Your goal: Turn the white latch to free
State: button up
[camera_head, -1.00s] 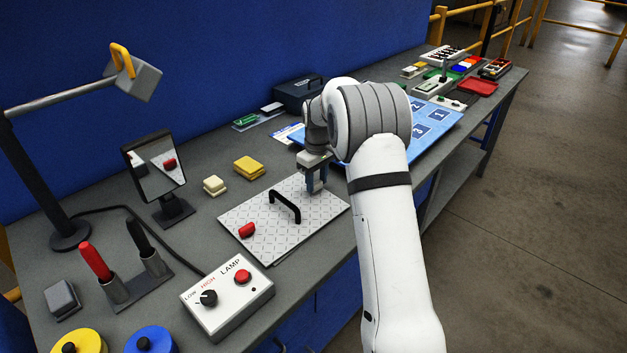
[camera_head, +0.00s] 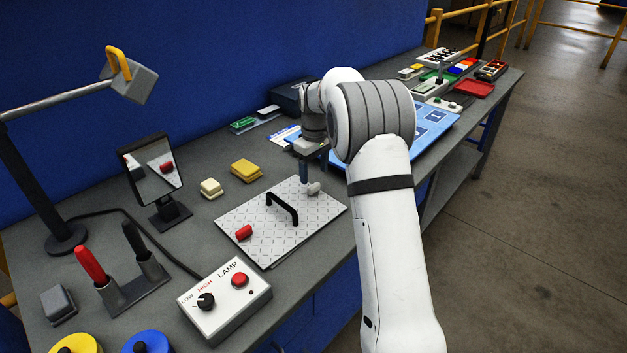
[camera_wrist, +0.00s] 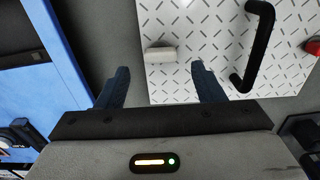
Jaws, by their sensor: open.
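The white latch (camera_head: 313,188) is a small pale bar at the right end of a patterned metal plate (camera_head: 305,226). In the wrist view the white latch (camera_wrist: 160,53) lies crosswise at the plate's left edge, partly overhanging it. My gripper (camera_head: 305,186) is over that end of the plate, close to the latch. In the wrist view my gripper (camera_wrist: 161,70) is open, its two blue fingers apart, with the latch between and just beyond the tips. I see no contact with the latch. Its pivot is not clear.
A black handle (camera_head: 282,207) arches from the plate's middle, and a red latch (camera_head: 244,232) sits at its other end. A lamp control box (camera_head: 225,298) stands in front. A mirror (camera_head: 153,167) and yellow blocks (camera_head: 246,170) stand behind. A blue board (camera_head: 434,121) lies right.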

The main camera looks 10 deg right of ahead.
aim_at(314, 186)
jog(key=shift+r, duration=1.7)
jog(key=shift+s+r, duration=0.1)
jog(key=shift+s, duration=0.05)
jog(key=s+r+m+t, duration=0.15)
jog(key=s+r, duration=0.25)
jog(key=s, duration=0.4)
jog(key=s+r+m, duration=0.2)
jog(key=s+r, duration=0.2)
jog(key=s, duration=0.4)
jog(key=s+f+m+t, duration=0.1)
jog(key=s+f+m, duration=0.2)
jog(key=s, duration=1.9)
jog(key=shift+a+f, duration=0.4)
jog(key=shift+f, duration=0.15)
